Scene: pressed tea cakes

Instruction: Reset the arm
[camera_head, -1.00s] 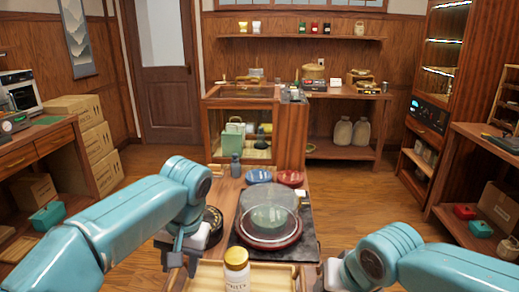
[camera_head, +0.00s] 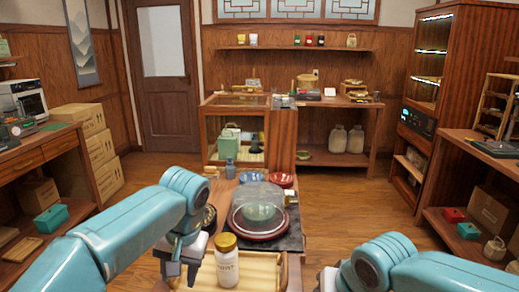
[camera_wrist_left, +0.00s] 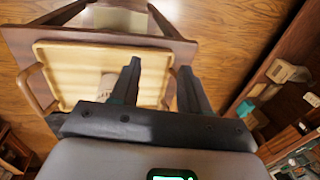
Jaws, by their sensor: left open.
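My left gripper (camera_head: 181,272) hangs at the front left of the small wooden table in the head view, pointing down and empty. In the left wrist view its two dark fingers (camera_wrist_left: 157,85) stand apart over the edge of a wooden tray (camera_wrist_left: 100,50). My right arm (camera_head: 400,268) comes in from the lower right; its gripper is mostly cut off by the bottom edge. A white jar with a gold lid (camera_head: 227,262) stands on the tray, right of my left gripper and apart from it.
A clear dome (camera_head: 262,202) covers something greenish on a round red-brown base on a dark mat. Blue (camera_head: 251,180) and red (camera_head: 281,180) dishes lie behind it. A glass-fronted cabinet (camera_head: 235,112) stands beyond. Shelves line both sides, with free floor on the right.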

